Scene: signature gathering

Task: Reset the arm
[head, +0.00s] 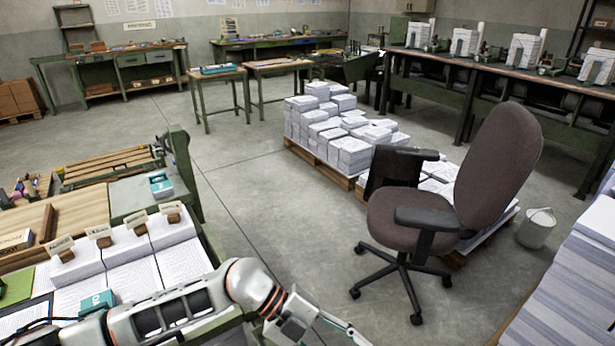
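My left arm comes in along the bottom edge from the left. Its gripper (330,325) points right and down over the floor, past the right end of the paper-laden bench (215,250). One thin finger shows at the bottom edge and the rest is cut off or too small, so I cannot tell whether it is open or shut. I see nothing held in it. My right arm and gripper are out of view.
Paper stacks (132,278) with small labelled holders stand on the bench beside my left arm. An office chair (440,205) stands right of my gripper, before pallets of paper (345,130). A bucket (536,228) and a large paper stack (575,275) are further right.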

